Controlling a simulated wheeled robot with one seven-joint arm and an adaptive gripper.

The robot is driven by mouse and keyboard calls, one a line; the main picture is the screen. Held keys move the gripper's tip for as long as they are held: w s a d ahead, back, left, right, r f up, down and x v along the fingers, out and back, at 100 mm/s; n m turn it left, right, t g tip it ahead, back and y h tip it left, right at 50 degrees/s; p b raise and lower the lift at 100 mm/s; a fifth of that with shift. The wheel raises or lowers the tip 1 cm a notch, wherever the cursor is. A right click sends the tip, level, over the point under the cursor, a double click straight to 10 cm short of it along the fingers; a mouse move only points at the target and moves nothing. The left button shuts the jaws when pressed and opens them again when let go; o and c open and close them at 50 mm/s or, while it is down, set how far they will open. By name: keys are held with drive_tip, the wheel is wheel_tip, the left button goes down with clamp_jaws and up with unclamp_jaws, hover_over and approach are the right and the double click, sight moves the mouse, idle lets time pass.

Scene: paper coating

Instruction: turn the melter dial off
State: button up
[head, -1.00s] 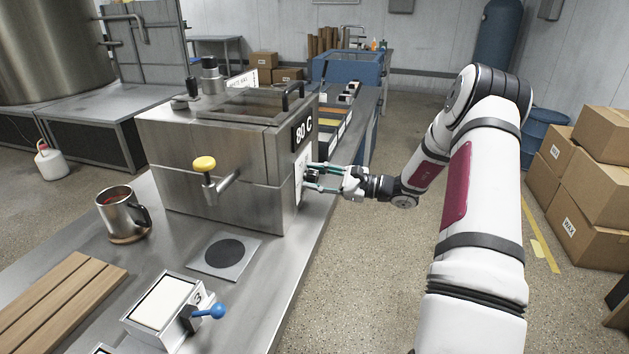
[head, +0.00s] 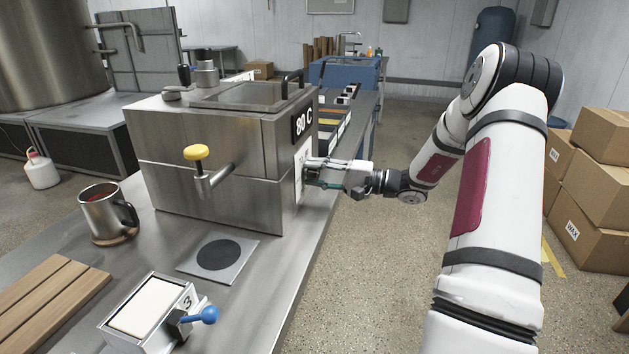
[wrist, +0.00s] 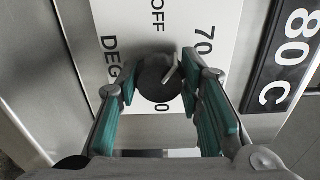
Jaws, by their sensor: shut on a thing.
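The melter (head: 215,155) is a steel box on the bench, with a black "80 C" sign (head: 302,122) on its right side. The dial (wrist: 160,82) is a dark round knob with a light pointer mark on a white plate (wrist: 165,25) in the wrist view. The plate carries "OFF", "70" and "DEG"; the pointer leans up and right, between "OFF" and "70". My gripper (wrist: 165,95) is shut on the dial, a teal-padded finger on each side. In the head view my gripper (head: 312,174) meets the plate and hides the dial.
A yellow-handled tap (head: 197,153) sticks out of the melter's front. A metal mug (head: 101,215), a plate with a black disc (head: 220,255), a small device with a blue lever (head: 205,315) and wooden slats (head: 45,300) are on the bench. Boxes (head: 590,190) stand at right; floor between is clear.

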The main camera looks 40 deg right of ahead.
drive_tip(key=n+b, duration=0.4)
drive_tip(key=shift+f+n+b, duration=0.25)
drive_tip(key=shift+n+b, duration=0.05)
drive_tip(key=shift+b, duration=0.1)
drive_tip(key=n+b, duration=0.2)
drive_tip(key=b, duration=0.1)
drive_tip(key=shift+r+n+b, duration=0.1)
drive_tip(key=shift+n+b, duration=0.2)
drive_tip(key=o, duration=1.2)
drive_tip(key=shift+r, duration=0.1)
drive_tip(key=shift+c, duration=0.2)
drive_tip(key=v, duration=1.2)
